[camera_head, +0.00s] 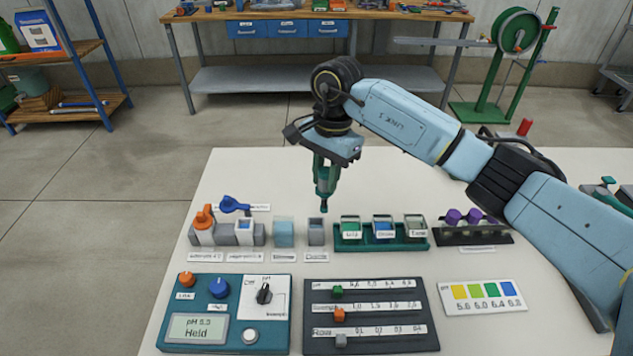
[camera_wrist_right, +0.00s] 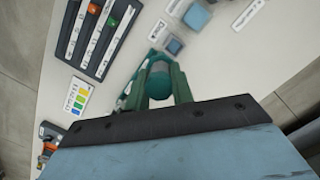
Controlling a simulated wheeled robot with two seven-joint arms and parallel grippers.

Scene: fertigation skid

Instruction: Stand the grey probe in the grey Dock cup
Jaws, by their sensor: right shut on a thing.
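My right gripper (camera_head: 326,178) is shut on a slim upright probe (camera_head: 324,205), which looks dark teal rather than grey here. The probe's round end (camera_wrist_right: 158,82) shows between the green fingers in the right wrist view. The grey Dock cup (camera_head: 316,232) is a small square cup in the row on the white table. In the head view the probe's lower tip is apart from the cup, just above its rim. The cup also shows in the right wrist view (camera_wrist_right: 175,45), beyond the fingers. My left gripper is not in view.
A light blue block-like cup (camera_head: 283,233) stands just left of the Dock cup. Farther left is a grey holder (camera_head: 258,235) with orange and blue handles. A green rack (camera_head: 382,243) of small bins is close on the right. Control panels lie in front.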

